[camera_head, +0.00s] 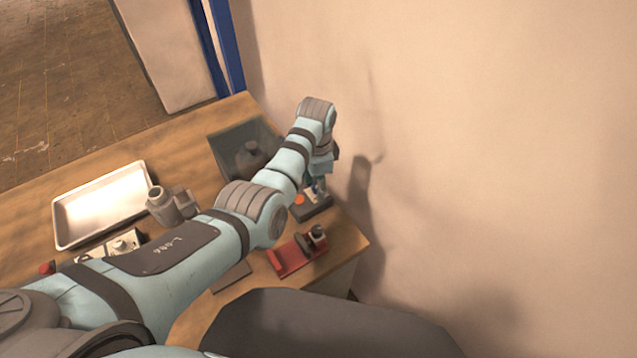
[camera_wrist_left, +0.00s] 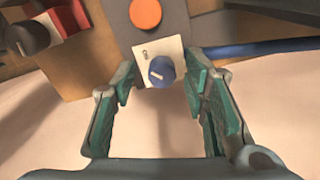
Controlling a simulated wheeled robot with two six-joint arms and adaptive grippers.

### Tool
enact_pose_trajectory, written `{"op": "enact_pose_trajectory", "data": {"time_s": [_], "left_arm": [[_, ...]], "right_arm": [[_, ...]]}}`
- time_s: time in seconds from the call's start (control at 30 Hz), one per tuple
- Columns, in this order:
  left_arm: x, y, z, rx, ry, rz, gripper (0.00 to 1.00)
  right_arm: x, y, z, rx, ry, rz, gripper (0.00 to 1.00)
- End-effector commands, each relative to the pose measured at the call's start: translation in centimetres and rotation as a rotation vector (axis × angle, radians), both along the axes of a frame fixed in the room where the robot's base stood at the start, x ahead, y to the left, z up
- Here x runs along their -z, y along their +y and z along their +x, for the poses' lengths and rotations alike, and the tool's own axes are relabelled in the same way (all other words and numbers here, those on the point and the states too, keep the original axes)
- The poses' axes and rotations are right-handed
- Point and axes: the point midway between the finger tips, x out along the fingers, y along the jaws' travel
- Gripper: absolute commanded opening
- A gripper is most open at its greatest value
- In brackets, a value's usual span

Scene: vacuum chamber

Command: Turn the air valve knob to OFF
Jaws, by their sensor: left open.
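The air valve knob (camera_wrist_left: 161,72) is a small blue knob with a white pointer mark, on a pale plate (camera_wrist_left: 144,57) in the left wrist view. The mark points to the upper left, toward a small label that looks like "ON". My left gripper (camera_wrist_left: 162,80) is open, with one green finger on each side of the knob; I cannot tell whether either touches it. In the head view my left gripper (camera_head: 318,180) reaches down at the table's right end, and the knob is hard to make out there. My right gripper is not in view.
An orange button (camera_wrist_left: 145,12) on a dark box lies just beyond the knob. A blue hose (camera_wrist_left: 265,47) runs right. A red fixture (camera_head: 284,262) stands nearby. A metal tray (camera_head: 75,236), grey fitting (camera_head: 165,207) and dark clear box (camera_head: 228,140) share the table. The wall is close at right.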

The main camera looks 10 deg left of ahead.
Motion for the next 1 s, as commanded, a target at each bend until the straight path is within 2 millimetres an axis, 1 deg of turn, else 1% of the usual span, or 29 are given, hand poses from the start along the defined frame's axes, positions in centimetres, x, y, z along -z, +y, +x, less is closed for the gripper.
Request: {"op": "enact_pose_trajectory", "data": {"time_s": [0.03, 0.13, 0.2, 0.3, 0.37, 0.4, 0.67, 0.87, 1.0], "left_arm": [[-0.1, 0.0, 0.0, 0.000, 0.000, 0.000, 0.41], [-0.1, 0.0, 0.0, 0.001, 0.000, 0.000, 0.25], [-0.1, -0.1, 0.0, 0.001, 0.001, 0.001, 0.14], [-0.1, -0.1, 0.0, 0.002, 0.000, 0.000, 0.00], [0.0, -0.2, 0.0, 0.003, 0.000, 0.000, 0.00], [-0.1, -0.5, 0.0, 0.003, 0.001, 0.000, 0.00], [-0.1, -0.3, 0.0, -0.019, 0.001, -0.003, 0.00], [-0.2, -0.3, 0.0, -0.098, 0.002, -0.003, 0.00], [-0.3, -0.3, 0.0, -0.194, 0.001, -0.004, 0.00]], "right_arm": [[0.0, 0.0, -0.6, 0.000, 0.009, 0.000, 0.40], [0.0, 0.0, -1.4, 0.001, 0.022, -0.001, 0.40], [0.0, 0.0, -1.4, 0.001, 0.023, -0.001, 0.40], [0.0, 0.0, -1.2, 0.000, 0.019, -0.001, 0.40], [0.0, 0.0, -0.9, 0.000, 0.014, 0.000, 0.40], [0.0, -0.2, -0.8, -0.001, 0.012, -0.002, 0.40], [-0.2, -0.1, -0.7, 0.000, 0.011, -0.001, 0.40], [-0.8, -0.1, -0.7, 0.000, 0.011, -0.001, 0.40], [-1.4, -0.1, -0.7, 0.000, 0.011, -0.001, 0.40]]}}
